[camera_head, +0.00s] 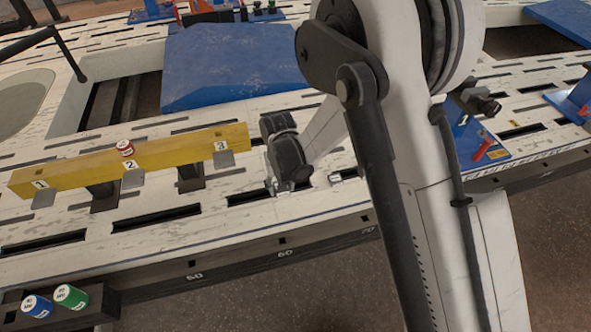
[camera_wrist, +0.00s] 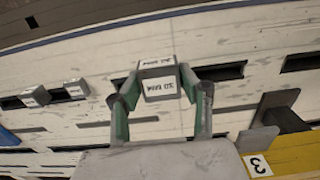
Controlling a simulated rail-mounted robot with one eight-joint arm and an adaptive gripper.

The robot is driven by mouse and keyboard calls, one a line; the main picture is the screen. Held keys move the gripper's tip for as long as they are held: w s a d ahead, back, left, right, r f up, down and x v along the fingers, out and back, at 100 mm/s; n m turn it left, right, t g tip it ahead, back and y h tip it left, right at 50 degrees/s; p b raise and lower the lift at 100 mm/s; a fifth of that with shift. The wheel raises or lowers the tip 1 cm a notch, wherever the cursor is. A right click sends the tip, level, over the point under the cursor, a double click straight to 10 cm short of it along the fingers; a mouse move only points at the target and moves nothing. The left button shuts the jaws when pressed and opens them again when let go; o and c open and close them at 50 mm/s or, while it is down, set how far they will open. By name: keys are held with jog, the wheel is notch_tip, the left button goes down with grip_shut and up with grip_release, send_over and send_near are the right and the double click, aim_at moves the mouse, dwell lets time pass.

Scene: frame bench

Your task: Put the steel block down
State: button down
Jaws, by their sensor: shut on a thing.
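The steel block (camera_wrist: 158,87) is a small grey block with dark printing on pale labels, upside down in the wrist view. My gripper (camera_wrist: 161,92) is shut on it, with one green-padded finger on each side. The block is over or on the white slotted bench (camera_wrist: 160,40), near a dark slot; I cannot tell whether it touches the surface. In the head view my gripper (camera_head: 280,178) is low over the bench, just right of the end of the yellow beam marked 3 (camera_head: 195,150). The block cannot be made out clearly there.
Two similar grey blocks (camera_wrist: 35,96) (camera_wrist: 77,88) stand left in the wrist view. Blue (camera_head: 37,306) and green (camera_head: 70,296) cylinders sit at the front left. A blue plate (camera_head: 225,62) lies behind.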

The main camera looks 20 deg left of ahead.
jog(key=shift+s+a+r, duration=0.1)
jog(key=shift+s+r, duration=0.1)
jog(key=shift+s, duration=0.1)
jog(key=w+d+r+m, duration=0.1)
jog(key=w+d+r, duration=0.25)
jog(key=d, duration=0.35)
jog(key=w+d+r+m, duration=0.1)
jog(key=w+d+r, duration=0.25)
jog(key=d, duration=0.35)
jog(key=w+d+r+m, duration=0.25)
jog(key=d+r, duration=0.25)
jog(key=d, duration=0.3)
jog(key=d+r+m+p, duration=0.1)
jog(key=d+r, duration=0.3)
jog(key=d, duration=0.6)
jog(key=d+r+m+p, duration=0.1)
jog(key=d+r, duration=0.4)
jog(key=d, duration=0.5)
jog(key=shift+r+p, duration=0.3)
jog(key=s+p, duration=0.1)
jog(key=p, duration=0.4)
jog(key=s+p, duration=0.1)
jog(key=p, duration=0.4)
jog(key=shift+s+f, duration=0.25)
jog(key=shift+f, duration=0.1)
